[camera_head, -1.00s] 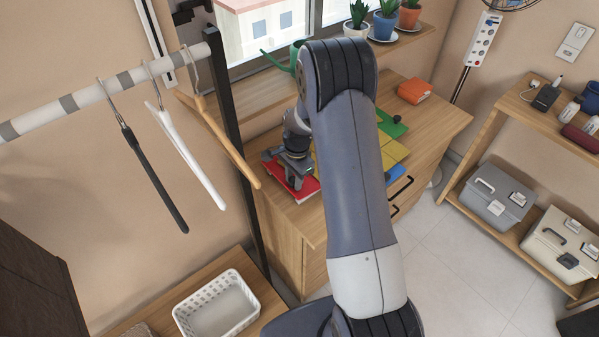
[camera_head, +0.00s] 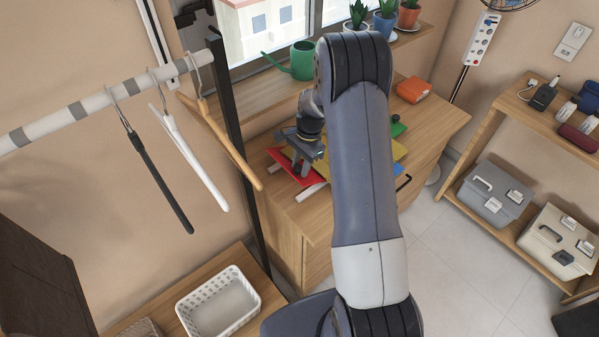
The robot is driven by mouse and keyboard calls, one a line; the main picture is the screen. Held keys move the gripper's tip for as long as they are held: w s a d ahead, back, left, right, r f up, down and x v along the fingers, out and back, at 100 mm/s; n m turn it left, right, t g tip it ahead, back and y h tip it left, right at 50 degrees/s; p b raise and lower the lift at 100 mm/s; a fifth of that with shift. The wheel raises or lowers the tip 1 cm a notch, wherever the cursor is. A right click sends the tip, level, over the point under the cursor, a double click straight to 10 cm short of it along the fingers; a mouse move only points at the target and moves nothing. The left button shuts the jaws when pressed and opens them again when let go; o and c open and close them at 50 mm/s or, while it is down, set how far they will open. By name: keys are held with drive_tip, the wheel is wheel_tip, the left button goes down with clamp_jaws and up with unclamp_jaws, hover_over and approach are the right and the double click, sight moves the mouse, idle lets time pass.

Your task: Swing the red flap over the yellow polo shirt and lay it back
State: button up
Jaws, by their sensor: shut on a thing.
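The red flap (camera_head: 284,157) is on the left side of the folding board on the wooden dresser top. It is tilted, its near edge raised off the wood, with pale strips showing beneath it. My gripper (camera_head: 302,172) is at the red flap's edge and shut on it. The yellow (camera_head: 399,152) area lies to the right of the flap, mostly hidden behind my arm. I cannot tell there what is shirt and what is board. A blue panel (camera_head: 396,170) and a green panel (camera_head: 398,128) show past my arm.
An orange box (camera_head: 413,89) sits at the dresser's back right. A green watering can (camera_head: 293,62) stands on the sill. Hangers (camera_head: 219,142) on a rail are left of the dresser. A white basket (camera_head: 217,303) stands low in front. The dresser's right end (camera_head: 440,117) is clear.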

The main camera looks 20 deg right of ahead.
drive_tip(key=shift+w+d+r+y+p, duration=0.15)
drive_tip(key=shift+w+d+r+p, duration=0.1)
drive_tip(key=shift+d+r, duration=0.3)
drive_tip(key=shift+w+d+r+y+p, duration=0.15)
drive_tip(key=shift+w+d+r+p, duration=0.1)
drive_tip(key=shift+d+r, duration=0.25)
drive_tip(key=shift+d, duration=0.1)
drive_tip(key=d+r, duration=0.1)
drive_tip(key=w+d+r+y+p, duration=0.1)
drive_tip(key=d, duration=0.1)
drive_tip(key=shift+w+g, duration=0.15)
drive_tip(key=shift+g, duration=0.15)
drive_tip(key=d, duration=0.1)
drive_tip(key=w+d, duration=0.1)
drive_tip(key=d+r+y+p, duration=0.1)
drive_tip(key=shift+w+d, duration=0.2)
drive_tip(key=shift+d, duration=0.1)
